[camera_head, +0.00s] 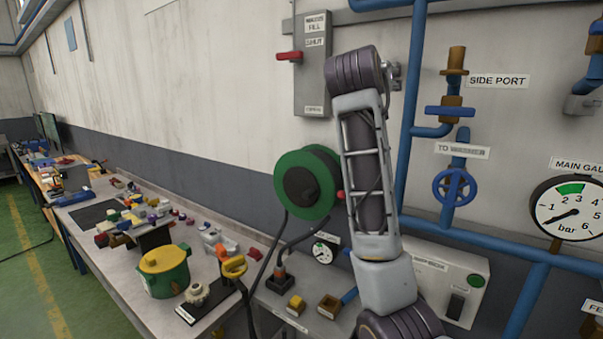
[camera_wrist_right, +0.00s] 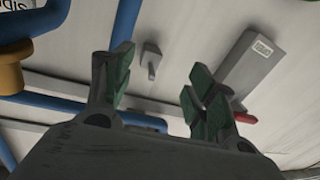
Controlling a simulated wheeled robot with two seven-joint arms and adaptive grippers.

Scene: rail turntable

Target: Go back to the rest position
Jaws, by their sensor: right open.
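My right arm (camera_head: 367,180) rises from the bottom of the head view, its upper end in front of the wall beside a grey switch box (camera_head: 313,70) with a red lever. My right gripper (camera_wrist_right: 158,88) shows in the right wrist view, its green-padded fingers spread apart with nothing between them. In the head view its fingers cannot be made out behind the arm. The grey box also shows in the wrist view (camera_wrist_right: 250,66), beyond the finger on the right. My left gripper is not in view.
Blue pipes (camera_head: 413,110) with a blue handwheel (camera_head: 454,187) and a pressure gauge (camera_head: 568,208) are right of my arm. A green hose reel (camera_head: 308,184) is close on its left. A cluttered workbench (camera_head: 125,280) runs along the wall; the green floor (camera_head: 25,270) is open.

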